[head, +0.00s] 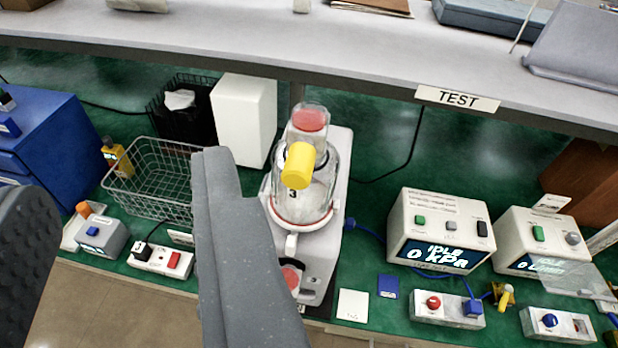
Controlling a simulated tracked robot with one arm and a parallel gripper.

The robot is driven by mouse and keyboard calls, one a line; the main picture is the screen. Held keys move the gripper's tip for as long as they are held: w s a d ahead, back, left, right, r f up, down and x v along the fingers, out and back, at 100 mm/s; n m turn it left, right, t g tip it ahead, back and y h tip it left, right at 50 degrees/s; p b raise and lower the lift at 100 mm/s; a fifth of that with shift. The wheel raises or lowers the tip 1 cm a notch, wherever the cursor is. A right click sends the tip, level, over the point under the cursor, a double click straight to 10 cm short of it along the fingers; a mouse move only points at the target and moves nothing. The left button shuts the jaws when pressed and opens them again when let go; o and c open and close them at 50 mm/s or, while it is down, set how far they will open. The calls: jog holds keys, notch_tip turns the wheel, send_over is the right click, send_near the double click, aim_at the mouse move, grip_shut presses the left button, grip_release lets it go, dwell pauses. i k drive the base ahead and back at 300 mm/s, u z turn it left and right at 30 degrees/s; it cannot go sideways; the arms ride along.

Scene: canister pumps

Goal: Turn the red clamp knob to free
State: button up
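My gripper (125,200) is open and empty. Its dark padded finger is at the left edge and its long grey finger is nearer the middle. A white pump marked 3 stands right of the grey finger, with a clear canister (318,205), a yellow cylindrical part and a red cap (311,119) under a clear cover. A round red part (291,278) low on the pump's front is partly hidden by the grey finger. Another red knob (433,302) sits on a small white box at right. I cannot tell which red part is the clamp knob.
Two white meter boxes stand at right, one (440,230) reading IDLE 0 kPa. A wire basket (155,185), a power strip (163,261) and a blue cabinet (45,140) are at left. A shelf labelled TEST (457,98) overhangs the back.

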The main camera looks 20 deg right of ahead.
aim_at(434, 303)
jog(key=z, duration=1.35)
jog(key=k, duration=0.9)
jog(key=u, duration=0.35)
jog(key=i, duration=1.2)
jog(key=z, duration=0.05)
